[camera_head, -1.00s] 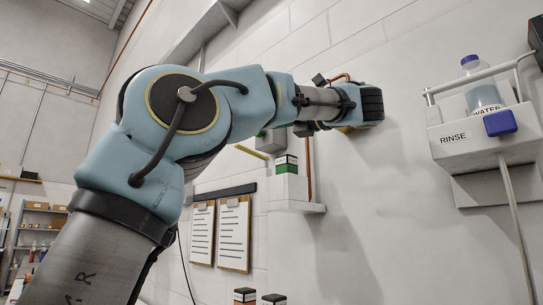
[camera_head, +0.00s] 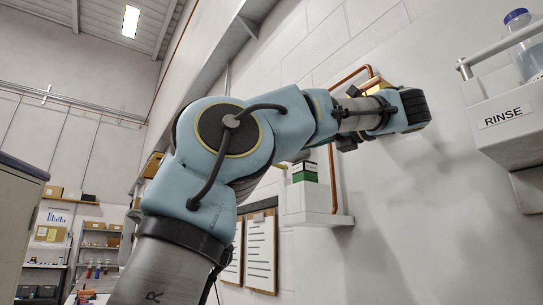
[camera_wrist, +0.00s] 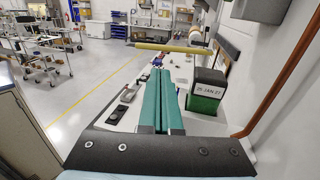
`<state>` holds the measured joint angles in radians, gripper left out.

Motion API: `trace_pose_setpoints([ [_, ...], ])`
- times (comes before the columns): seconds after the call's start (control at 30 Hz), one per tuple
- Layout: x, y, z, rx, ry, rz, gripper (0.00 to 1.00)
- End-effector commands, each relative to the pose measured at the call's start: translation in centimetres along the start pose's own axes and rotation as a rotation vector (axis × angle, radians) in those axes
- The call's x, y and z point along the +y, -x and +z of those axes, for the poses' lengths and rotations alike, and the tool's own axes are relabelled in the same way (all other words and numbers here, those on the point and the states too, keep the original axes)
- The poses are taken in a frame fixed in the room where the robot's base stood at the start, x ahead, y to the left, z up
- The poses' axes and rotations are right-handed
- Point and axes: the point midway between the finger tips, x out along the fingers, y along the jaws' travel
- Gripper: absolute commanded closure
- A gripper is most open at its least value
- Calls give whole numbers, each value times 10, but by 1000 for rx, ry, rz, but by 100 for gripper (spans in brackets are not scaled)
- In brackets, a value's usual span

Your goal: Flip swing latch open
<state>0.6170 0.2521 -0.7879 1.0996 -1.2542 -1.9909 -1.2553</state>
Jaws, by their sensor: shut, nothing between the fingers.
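My gripper (camera_wrist: 159,75) shows in the wrist view as two long green fingers lying side by side, shut and empty. A yellow bar (camera_wrist: 175,47) crosses the wrist view beyond and above the fingertips, apart from them in the picture. It may be part of the swing latch, but I cannot tell. No latch can be made out clearly in either view. In the head view my arm reaches across the wall to the right, and its links hide part of the wall; the fingertips cannot be made out there.
A dark-topped green box (camera_wrist: 207,90) with a date label stands right of my fingers. A copper pipe (camera_wrist: 283,75) runs along the wall. The head view shows a small white shelf (camera_head: 312,205), a clipboard (camera_head: 261,250) and a RINSE holder (camera_head: 510,125) at the right.

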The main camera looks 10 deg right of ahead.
Motion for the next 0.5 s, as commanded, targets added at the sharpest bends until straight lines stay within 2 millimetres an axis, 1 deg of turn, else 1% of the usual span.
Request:
trace_pose_setpoints([
  [0.07, 2, -14, 3, -3, 1, 6, 100],
  [0.4, 2, -76, 4, -2, 0, 5, 100],
  [0.5, 2, -91, 5, -3, 0, 4, 100],
])
